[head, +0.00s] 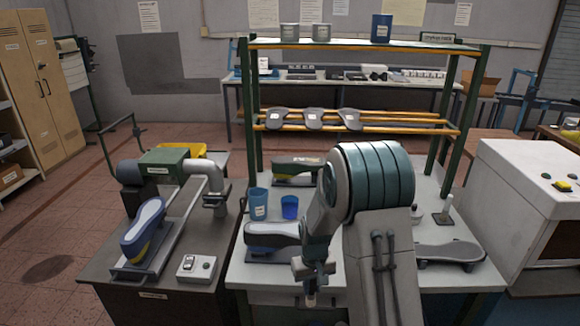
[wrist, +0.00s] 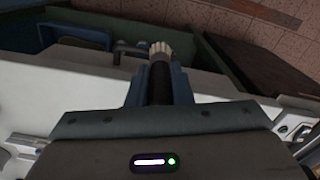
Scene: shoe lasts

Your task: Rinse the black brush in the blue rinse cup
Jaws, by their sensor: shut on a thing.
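My gripper (head: 313,276) is shut on the black brush and holds it over the front edge of the bench. In the wrist view the brush (wrist: 160,78) shows a dark handle between the fingers (wrist: 158,92) and pale bristles pointing away. In the head view its pale tip hangs below the fingers. A lighter blue cup (head: 258,204) with a white label stands on the bench, left of and behind my gripper. A darker blue cup (head: 290,207) stands just right of it. I cannot read which is the rinse cup. Neither cup is clear in the wrist view.
A shoe last (head: 272,235) lies on the bench between my gripper and the cups. Another blue cup (head: 381,28) stands on the top shelf. A machine with a blue-and-yellow shoe last (head: 143,230) is on the dark table at left. A dark sole shape (head: 450,252) lies at right.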

